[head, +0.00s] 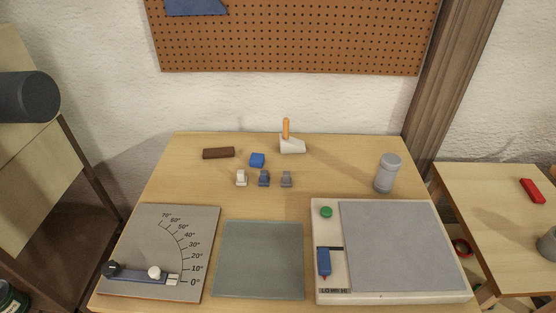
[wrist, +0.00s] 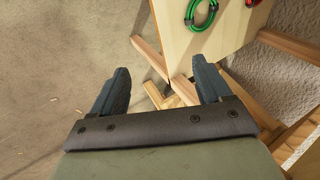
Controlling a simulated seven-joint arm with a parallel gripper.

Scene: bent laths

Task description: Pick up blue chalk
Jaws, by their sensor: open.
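A small blue block (head: 257,160), which looks like the blue chalk, lies on the wooden table in the head view, behind a row of three small clip-like pieces. It stands apart from the things around it. My gripper (wrist: 161,67) shows in the wrist view with its two dark fingers wide apart and nothing between them. It points down toward the floor and a table corner, away from the blue block. The block is not in the wrist view.
Near the block are a dark brown bar (head: 218,153), a white holder with an orange stick (head: 291,146) and a grey canister (head: 387,172). An angle board (head: 205,215), a grey-green mat (head: 260,260) and a white-framed panel (head: 458,290) fill the front. A side table (head: 480,195) stands right.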

